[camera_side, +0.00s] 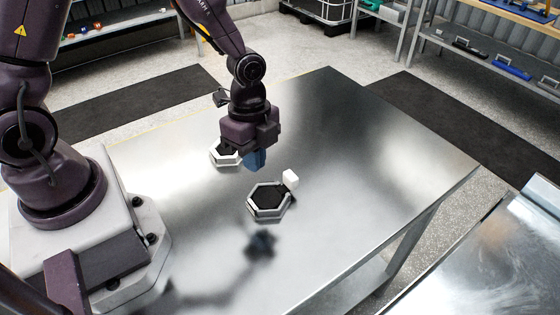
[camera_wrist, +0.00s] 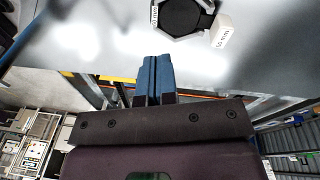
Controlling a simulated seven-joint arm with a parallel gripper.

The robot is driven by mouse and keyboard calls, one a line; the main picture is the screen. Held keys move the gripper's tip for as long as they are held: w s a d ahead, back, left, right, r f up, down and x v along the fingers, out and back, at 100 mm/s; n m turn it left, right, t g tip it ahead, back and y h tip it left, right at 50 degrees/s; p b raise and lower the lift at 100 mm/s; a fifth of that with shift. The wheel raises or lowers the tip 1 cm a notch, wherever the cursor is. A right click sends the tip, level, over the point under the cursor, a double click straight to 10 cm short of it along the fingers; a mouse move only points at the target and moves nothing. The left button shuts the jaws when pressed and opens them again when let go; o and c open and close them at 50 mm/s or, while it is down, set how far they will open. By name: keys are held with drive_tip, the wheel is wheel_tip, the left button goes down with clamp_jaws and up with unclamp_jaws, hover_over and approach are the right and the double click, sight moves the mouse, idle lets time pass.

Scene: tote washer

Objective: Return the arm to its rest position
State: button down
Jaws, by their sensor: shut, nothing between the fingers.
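My gripper (camera_side: 256,159) hangs over the metal table (camera_side: 340,115) in the side view, with its blue fingers pointing down. In the wrist view the two blue fingers (camera_wrist: 155,75) are side by side and shut, with nothing between them. A hexagonal piece with a black top and pale rim (camera_side: 268,201) lies on the table in front of my gripper. A small white block (camera_side: 290,179) is beside its rim. Another hexagonal piece (camera_side: 224,155) is behind my gripper and partly hidden by it. The wrist view shows one hexagonal piece (camera_wrist: 181,15) and the labelled white block (camera_wrist: 222,32).
The rest of the table top is clear. A second metal surface (camera_side: 490,265) stands at the lower right, across a gap. Shelves with tools (camera_side: 500,65) stand at the back right. Dark mats (camera_side: 140,100) lie on the floor beyond the table.

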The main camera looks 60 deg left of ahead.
drive_tip(key=s+a+r+n+t, duration=0.2)
drive_tip(key=r+n, duration=0.3)
drive_tip(key=r, duration=0.3)
drive_tip(key=s+a+r+n+t+y, duration=0.1)
drive_tip(key=s+a+r+n+t, duration=0.1)
drive_tip(key=s+r+n, duration=0.3)
drive_tip(key=s+a+r+n+t, duration=0.2)
drive_tip(key=r+n, duration=0.3)
drive_tip(key=r, duration=0.6)
drive_tip(key=shift+s+y, duration=0.3)
drive_tip(key=shift+s, duration=0.45)
